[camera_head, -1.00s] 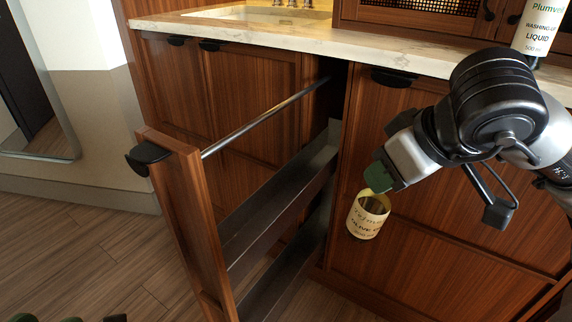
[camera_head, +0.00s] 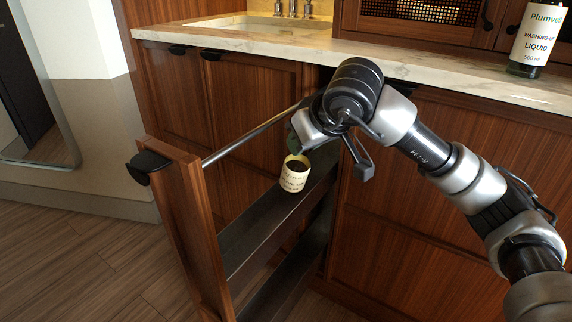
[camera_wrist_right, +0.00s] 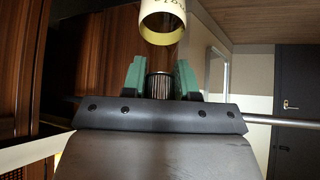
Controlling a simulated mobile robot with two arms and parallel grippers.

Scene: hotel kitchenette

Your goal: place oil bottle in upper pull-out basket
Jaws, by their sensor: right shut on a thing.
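The oil bottle (camera_head: 294,177), with a cream label, hangs from my right gripper (camera_head: 297,152). The gripper is shut on its upper end, and the arm partly hides the grip. In the right wrist view the bottle (camera_wrist_right: 162,22) shows beyond the green fingers (camera_wrist_right: 160,82), with a ribbed dark part between them. The pull-out unit stands open, with its wooden front (camera_head: 180,215) at the left. The bottle is over the upper basket (camera_head: 245,232), a dark narrow tray; I cannot tell whether it touches the tray. My left gripper is out of view.
A metal rail (camera_head: 250,135) runs above the upper basket, close to my right gripper. A lower basket (camera_head: 275,290) lies beneath. The marble counter (camera_head: 440,68) holds a washing-up liquid bottle (camera_head: 535,42) at the right. The upper basket looks empty towards its front.

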